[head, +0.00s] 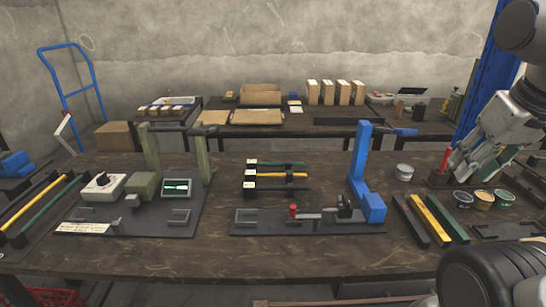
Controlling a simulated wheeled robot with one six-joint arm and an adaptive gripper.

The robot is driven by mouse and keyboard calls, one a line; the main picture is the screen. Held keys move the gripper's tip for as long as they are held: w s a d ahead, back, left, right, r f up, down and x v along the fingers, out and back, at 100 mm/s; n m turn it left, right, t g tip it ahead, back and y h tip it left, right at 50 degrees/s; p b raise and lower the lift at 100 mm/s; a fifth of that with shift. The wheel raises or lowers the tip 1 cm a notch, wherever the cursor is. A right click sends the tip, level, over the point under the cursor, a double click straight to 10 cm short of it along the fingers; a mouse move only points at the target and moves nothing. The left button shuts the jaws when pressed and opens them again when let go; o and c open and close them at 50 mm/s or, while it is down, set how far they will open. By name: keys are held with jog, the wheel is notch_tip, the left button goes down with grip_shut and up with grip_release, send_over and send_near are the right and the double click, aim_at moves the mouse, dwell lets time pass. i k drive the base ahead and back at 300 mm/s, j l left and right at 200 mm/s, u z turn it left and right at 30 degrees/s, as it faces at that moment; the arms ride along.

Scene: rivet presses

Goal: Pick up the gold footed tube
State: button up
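A gold-yellow tube (285,174) lies in the middle of the workbench, its left end at a black block with a pale label. It is the middle one of three similar pieces; a dark one (282,164) lies behind it and another dark one (285,186) in front. I take this to be the gold footed tube, though its foot is too small to make out clearly. My gripper (470,168) is at the right edge, far from the tube, above the bench near a red-handled item. Its finger opening cannot be made out.
A blue press (361,165) stands right of the tubes and a green press (150,160) left. A flat black fixture (300,220) lies in front. Black, yellow and green bars (432,218) and small cups (483,199) lie right. Bare bench shows along the front.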

aim_at(251, 176)
jog(key=j+z, duration=0.1)
jog(key=z, duration=0.25)
jog(key=j+z, duration=0.1)
jog(key=z, duration=0.6)
jog(key=l+z, duration=0.2)
jog(key=z, duration=2.3)
jog(key=k+u, duration=0.1)
jog(key=u, duration=0.35)
jog(key=k+u, duration=0.15)
jog(key=u, duration=0.3)
jog(key=k+u, duration=0.1)
jog(key=u, duration=0.35)
jog(key=k+j+u, duration=0.1)
jog(key=u, duration=0.35)
jog(key=j+u, duration=0.15)
jog(key=u, duration=0.3)
jog(key=k+j+u, duration=0.1)
jog(key=u, duration=0.4)
jog(key=i+j+u, duration=0.1)
jog(key=u, duration=0.3)
jog(key=i+u, duration=0.1)
jog(key=u, duration=0.3)
